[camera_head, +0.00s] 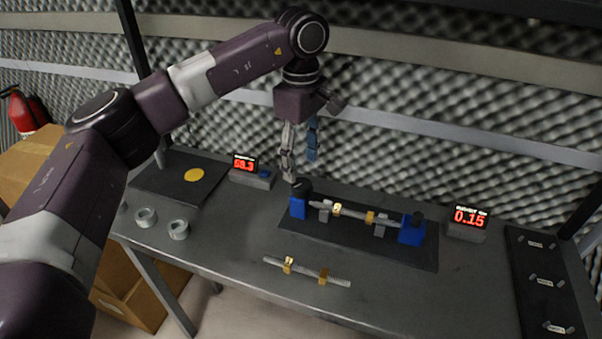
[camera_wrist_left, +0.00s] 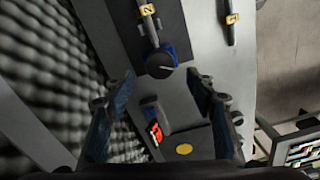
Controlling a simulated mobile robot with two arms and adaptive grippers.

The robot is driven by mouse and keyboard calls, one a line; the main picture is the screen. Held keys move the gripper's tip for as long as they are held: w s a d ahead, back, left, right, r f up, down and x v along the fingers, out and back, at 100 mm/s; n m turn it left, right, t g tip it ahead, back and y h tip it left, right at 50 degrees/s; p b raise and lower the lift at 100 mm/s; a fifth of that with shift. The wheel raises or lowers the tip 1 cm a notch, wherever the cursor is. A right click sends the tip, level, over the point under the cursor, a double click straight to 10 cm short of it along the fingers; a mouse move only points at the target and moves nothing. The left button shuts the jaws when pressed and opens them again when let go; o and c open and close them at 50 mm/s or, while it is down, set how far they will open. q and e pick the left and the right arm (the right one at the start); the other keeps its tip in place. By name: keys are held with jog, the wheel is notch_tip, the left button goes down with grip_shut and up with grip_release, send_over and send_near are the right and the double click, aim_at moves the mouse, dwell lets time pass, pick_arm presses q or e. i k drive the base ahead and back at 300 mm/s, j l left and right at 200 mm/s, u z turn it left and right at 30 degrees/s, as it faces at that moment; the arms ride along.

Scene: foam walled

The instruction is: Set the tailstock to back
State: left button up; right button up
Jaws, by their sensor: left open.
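A bench fixture on a black plate (camera_head: 340,240) has a left blue block (camera_head: 298,207) and a right blue block (camera_head: 411,234), each with a black knob on top. A grey rod (camera_head: 355,215) with yellow tags lies between them on grey supports. I cannot tell which block is the tailstock. My left gripper (camera_head: 301,168) is open and empty, pointing down above the left block's knob, apart from it. In the wrist view the left block's dark round knob (camera_wrist_left: 161,63) with a pale line shows between and ahead of the open fingers (camera_wrist_left: 160,78). My right gripper is not seen.
A second tagged rod (camera_head: 307,272) lies at the bench's front. Displays read about 58.3 (camera_head: 245,164) and 0.15 (camera_head: 470,217). Two grey rings (camera_head: 178,229) and a dark pad with a yellow disc (camera_head: 194,175) are left; a labelled dark board (camera_head: 545,285) is right. Foam walls stand behind.

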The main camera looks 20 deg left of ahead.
aim_at(411, 228)
jog(key=k, duration=1.5)
